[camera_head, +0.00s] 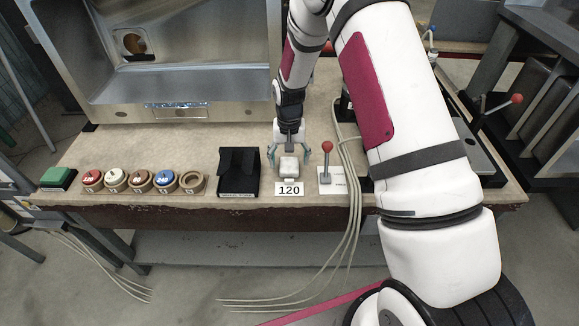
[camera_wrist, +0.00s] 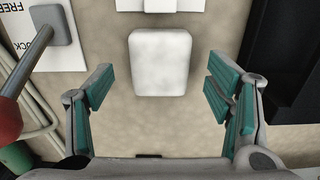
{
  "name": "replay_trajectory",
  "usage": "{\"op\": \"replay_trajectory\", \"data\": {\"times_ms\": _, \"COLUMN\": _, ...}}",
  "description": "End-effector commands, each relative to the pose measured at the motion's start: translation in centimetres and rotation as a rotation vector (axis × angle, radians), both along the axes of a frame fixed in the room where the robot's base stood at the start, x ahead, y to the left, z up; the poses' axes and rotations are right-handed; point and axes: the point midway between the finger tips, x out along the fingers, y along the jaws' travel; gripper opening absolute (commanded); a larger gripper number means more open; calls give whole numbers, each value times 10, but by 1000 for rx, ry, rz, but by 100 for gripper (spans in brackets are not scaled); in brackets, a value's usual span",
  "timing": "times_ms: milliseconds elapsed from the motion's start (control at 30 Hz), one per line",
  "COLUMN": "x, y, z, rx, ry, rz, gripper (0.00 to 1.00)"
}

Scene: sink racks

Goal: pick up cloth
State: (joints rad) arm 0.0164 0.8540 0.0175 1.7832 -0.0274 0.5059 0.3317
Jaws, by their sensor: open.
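A small white, rounded, pad-like thing (camera_head: 288,168) lies on the worktop behind the card marked 120. It is the only thing here that could be the cloth, though its material cannot be told. It also shows in the wrist view (camera_wrist: 159,62), upper middle, whole and uncovered. My gripper (camera_head: 290,158) points down over it, with one teal-padded finger on each side. In the wrist view my gripper (camera_wrist: 158,92) is wide open and empty, with clear gaps between the pads and the white thing.
A red-knobbed lever (camera_head: 327,160) with hoses stands close on the right. A black box (camera_head: 239,172) stands close on the left. Several round coloured buttons (camera_head: 139,181) line the front edge farther left. A metal cabinet (camera_head: 180,75) stands behind.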

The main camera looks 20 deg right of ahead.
Motion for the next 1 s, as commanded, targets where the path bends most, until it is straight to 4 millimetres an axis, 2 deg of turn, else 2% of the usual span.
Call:
{"op": "replay_trajectory", "data": {"times_ms": 133, "x": 0, "y": 0, "z": -13, "rx": 0, "ry": 0, "rz": 0, "gripper": 73}}
{"op": "replay_trajectory", "data": {"times_ms": 367, "x": 0, "y": 0, "z": -14, "rx": 1, "ry": -1, "rz": -1, "gripper": 73}}
{"op": "replay_trajectory", "data": {"times_ms": 400, "x": 0, "y": 0, "z": -14, "rx": 1, "ry": -1, "rz": -1, "gripper": 69}}
{"op": "replay_trajectory", "data": {"times_ms": 600, "x": 0, "y": 0, "z": -14, "rx": 0, "ry": -1, "rz": -1, "gripper": 26}}
{"op": "replay_trajectory", "data": {"times_ms": 667, "x": 0, "y": 0, "z": -14, "rx": 0, "ry": -1, "rz": -1, "gripper": 26}}
{"op": "replay_trajectory", "data": {"times_ms": 700, "x": 0, "y": 0, "z": -14, "rx": 0, "ry": -1, "rz": -1, "gripper": 22}}
{"op": "replay_trajectory", "data": {"times_ms": 1000, "x": 1, "y": 0, "z": -12, "rx": 1, "ry": -1, "rz": -1, "gripper": 22}}
